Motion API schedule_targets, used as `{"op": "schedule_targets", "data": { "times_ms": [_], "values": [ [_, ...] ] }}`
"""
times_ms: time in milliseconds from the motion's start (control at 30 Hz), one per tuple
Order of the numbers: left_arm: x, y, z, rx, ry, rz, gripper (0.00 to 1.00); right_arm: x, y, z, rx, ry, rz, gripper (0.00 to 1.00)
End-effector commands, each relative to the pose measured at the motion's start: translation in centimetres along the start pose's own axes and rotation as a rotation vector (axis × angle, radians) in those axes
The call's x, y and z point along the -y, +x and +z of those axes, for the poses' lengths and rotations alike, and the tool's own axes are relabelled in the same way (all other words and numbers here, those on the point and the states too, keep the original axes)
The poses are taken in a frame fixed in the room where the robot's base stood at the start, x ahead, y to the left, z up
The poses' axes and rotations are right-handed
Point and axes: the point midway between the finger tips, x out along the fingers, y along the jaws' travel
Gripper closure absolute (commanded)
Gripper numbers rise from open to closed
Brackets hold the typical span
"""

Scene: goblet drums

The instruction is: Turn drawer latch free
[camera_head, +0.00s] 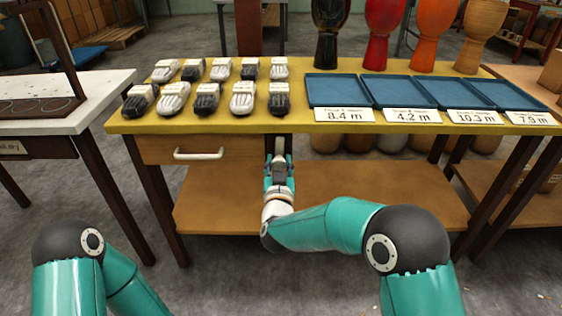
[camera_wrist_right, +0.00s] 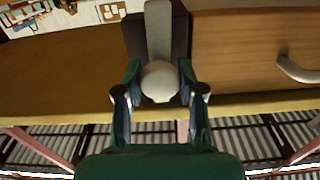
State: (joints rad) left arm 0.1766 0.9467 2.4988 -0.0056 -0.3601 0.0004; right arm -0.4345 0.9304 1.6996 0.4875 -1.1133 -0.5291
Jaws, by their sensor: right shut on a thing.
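The wooden drawer (camera_head: 212,148) sits under the yellow tabletop and appears closed, with a pale bar handle (camera_head: 198,154). The handle also shows at the right edge of the right wrist view (camera_wrist_right: 298,68). The latch is a pale grey lever (camera_wrist_right: 158,30) with a rounded end, in front of a dark block beside the drawer. My right gripper (camera_head: 279,165) is below the table edge, right of the drawer. In the right wrist view its fingers (camera_wrist_right: 160,97) are on both sides of the latch's rounded end, shut on it. My left gripper is out of view.
The yellow table (camera_head: 300,126) holds several black-and-white shoe-like items (camera_head: 207,98), blue trays (camera_head: 338,90) with number cards, and goblet drums (camera_head: 384,30). A lower wooden shelf (camera_head: 370,190) lies beneath. A white-topped table (camera_head: 100,88) stands at left. Floor in front is clear.

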Motion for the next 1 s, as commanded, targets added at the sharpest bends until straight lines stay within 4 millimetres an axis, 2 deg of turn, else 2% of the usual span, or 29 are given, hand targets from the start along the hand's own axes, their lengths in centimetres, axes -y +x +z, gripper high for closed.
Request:
{"op": "schedule_targets", "data": {
  "times_ms": [33,667,700,800,833,1000],
  "values": [
    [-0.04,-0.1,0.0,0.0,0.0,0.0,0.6,0.06,-0.14,0.78,0.018,-0.022,-0.003,0.97],
    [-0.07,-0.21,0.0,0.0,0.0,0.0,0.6,0.03,-0.16,0.99,0.021,-0.072,-0.003,0.97],
    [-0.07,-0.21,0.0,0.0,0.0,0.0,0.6,0.03,-0.16,0.98,0.02,-0.071,-0.003,0.55],
    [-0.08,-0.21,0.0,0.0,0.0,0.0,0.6,0.02,-0.13,0.78,0.016,-0.07,-0.002,0.39],
    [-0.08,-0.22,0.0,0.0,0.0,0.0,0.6,0.02,-0.11,0.71,0.014,-0.07,-0.002,0.36],
    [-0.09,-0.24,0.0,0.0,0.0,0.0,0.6,0.01,-0.07,0.43,0.009,-0.069,-0.001,0.36]
  ]
}}
